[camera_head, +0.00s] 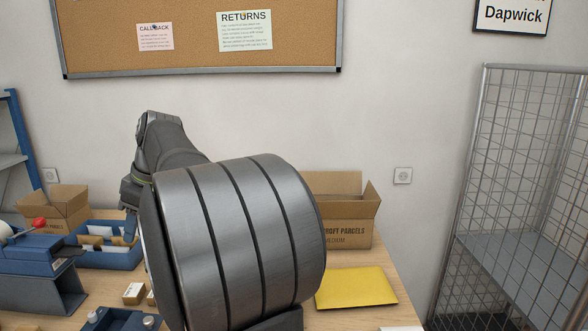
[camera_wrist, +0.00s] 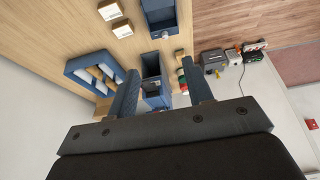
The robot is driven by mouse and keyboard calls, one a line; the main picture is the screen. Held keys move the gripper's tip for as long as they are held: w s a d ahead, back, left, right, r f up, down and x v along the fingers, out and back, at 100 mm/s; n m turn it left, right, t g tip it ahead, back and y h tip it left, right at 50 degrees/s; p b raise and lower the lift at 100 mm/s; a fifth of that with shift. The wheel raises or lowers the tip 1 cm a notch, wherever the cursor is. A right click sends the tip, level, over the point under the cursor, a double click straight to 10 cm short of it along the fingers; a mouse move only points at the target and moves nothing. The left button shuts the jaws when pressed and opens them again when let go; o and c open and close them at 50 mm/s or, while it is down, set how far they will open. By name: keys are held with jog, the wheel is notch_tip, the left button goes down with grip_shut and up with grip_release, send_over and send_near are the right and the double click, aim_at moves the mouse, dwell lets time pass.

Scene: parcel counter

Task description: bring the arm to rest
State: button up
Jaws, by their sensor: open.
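My gripper (camera_wrist: 163,90) shows in the wrist view with its two blue-grey fingers spread apart. It is open, and nothing is held between the fingers. A blue open box (camera_wrist: 155,82) on the counter shows beyond the gap between them. In the head view my arm is raised over the counter and its thick dark links fill the middle of the picture. Only part of the gripper end shows there, at the left behind the large link, above the blue compartment tray (camera_head: 107,260). The counter (camera_head: 388,270) is largely hidden behind the arm.
An open carton (camera_head: 55,207) and a blue tape dispenser (camera_head: 40,262) stand at the left. Right of my arm are a larger open carton (camera_head: 350,232) and a yellow envelope (camera_head: 355,288). A wire cage (camera_head: 510,180) stands at the far right.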

jog(key=shift+x, duration=1.4)
jog(key=shift+w+r, duration=0.1)
jog(key=shift+r, duration=0.05)
jog(key=a+f+n, duration=0.2)
jog(key=f, duration=0.5)
jog(key=w+a+f+n+g, duration=0.1)
jog(key=a+f+n, duration=0.1)
jog(key=f, duration=0.5)
jog(key=shift+a+g, duration=0.3)
jog(key=shift+a, duration=0.15)
jog(key=shift+w+r, duration=0.1)
jog(key=shift+r, duration=0.05)
